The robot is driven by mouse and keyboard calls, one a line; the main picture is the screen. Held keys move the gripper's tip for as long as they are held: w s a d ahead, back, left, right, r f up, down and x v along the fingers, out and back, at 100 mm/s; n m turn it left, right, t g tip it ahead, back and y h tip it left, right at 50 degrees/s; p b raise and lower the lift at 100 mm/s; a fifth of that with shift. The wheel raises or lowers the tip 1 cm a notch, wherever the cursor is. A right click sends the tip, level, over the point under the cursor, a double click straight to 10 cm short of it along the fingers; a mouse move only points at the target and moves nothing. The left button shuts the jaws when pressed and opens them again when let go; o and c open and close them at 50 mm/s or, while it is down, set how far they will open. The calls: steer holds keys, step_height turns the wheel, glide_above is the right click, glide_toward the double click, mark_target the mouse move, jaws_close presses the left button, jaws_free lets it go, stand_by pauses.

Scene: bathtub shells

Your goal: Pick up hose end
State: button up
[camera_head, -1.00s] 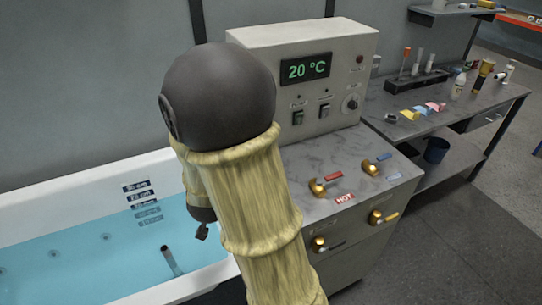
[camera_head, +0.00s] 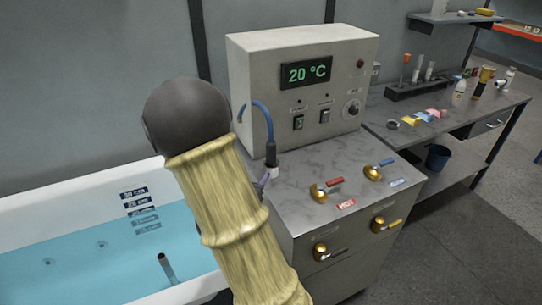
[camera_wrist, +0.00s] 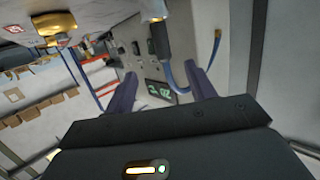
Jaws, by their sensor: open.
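The hose end (camera_head: 271,154) is a dark sleeve with a pale tip, upright at the left side of the grey countertop, with a blue hose (camera_head: 262,108) arching from its top. In the wrist view the hose end (camera_wrist: 160,42) appears upside down at the top centre, beyond the fingertips. My gripper (camera_wrist: 160,70) is open, its two dark purple fingers apart with nothing held. The blue hose shows in the gap between them, but its depth is unclear. In the head view my arm hides most of the gripper; a small part shows just left of the hose end.
A white control box (camera_head: 300,85) reading 20 °C stands behind the hose. Brass valves with red and blue levers (camera_head: 328,188) are to the right. The water-filled tub (camera_head: 90,255) with a dark pipe (camera_head: 167,268) is on the left. A cluttered bench (camera_head: 440,110) stands farther right.

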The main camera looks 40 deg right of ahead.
mark_target(269, 154)
steer(key=p+x, duration=0.1)
steer(key=x, duration=1)
steer(key=shift+s+a, duration=0.1)
steer(key=p+x, duration=0.2)
steer(key=x, duration=0.3)
steer(key=shift+r, duration=0.1)
steer(key=shift+c, duration=0.2)
steer(key=c, duration=1.1)
